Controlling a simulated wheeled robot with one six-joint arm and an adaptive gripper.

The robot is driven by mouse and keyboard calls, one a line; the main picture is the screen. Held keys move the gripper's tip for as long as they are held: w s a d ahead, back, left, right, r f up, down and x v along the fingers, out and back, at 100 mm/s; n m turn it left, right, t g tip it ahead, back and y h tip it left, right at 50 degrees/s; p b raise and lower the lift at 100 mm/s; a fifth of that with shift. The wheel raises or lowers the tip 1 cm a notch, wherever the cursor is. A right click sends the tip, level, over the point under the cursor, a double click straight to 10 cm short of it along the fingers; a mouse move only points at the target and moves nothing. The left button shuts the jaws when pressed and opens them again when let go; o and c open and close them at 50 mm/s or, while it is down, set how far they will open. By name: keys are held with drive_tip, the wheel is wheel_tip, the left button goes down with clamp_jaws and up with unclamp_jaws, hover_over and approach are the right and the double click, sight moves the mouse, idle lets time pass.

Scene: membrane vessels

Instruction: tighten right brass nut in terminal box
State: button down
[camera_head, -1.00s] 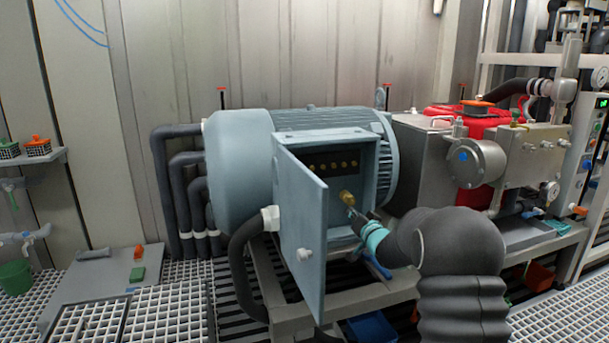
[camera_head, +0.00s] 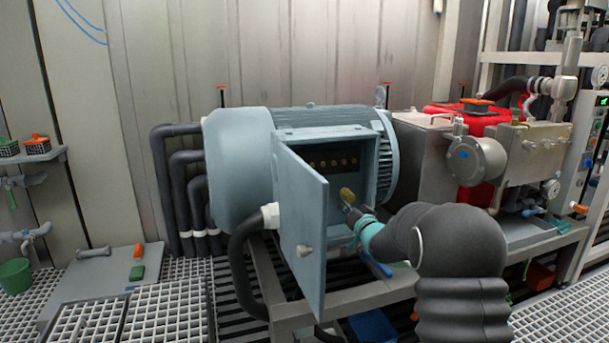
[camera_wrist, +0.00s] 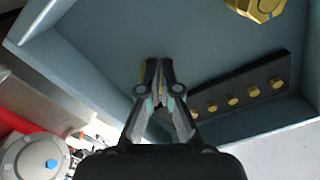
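The grey terminal box (camera_head: 378,160) on the motor stands open. A large brass nut (camera_head: 347,194) shows inside it, just left of my gripper (camera_head: 361,211). In the wrist view, a large brass nut (camera_wrist: 256,7) is at the top right, apart from the fingers. My gripper (camera_wrist: 160,66) is in the middle there, its fingertips close together against the box's blue-grey inside. A thin brass edge (camera_wrist: 142,73) shows beside the left finger; most of that part is hidden behind the finger. I see nothing clearly held between the fingertips.
A black strip with several small brass bolts (camera_wrist: 232,100) runs along one inner side of the box. The open door (camera_head: 302,230) stands left of my arm. A steel pump unit (camera_head: 478,160) with red parts is on the right.

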drive_tip(key=shift+a, duration=0.1)
idle(0.4)
drive_tip(key=b+v, duration=0.2)
drive_tip(key=v, duration=0.4)
drive_tip(key=shift+a, duration=0.25)
idle(0.3)
drive_tip(key=shift+s+f, duration=0.1)
drive_tip(key=shift+f, duration=0.1)
drive_tip(key=w+m, duration=0.6)
drive_tip(key=shift+a, duration=0.5)
idle(0.5)
drive_tip(key=shift+d+r, duration=0.1)
drive_tip(key=shift+r, duration=0.05)
idle(0.8)
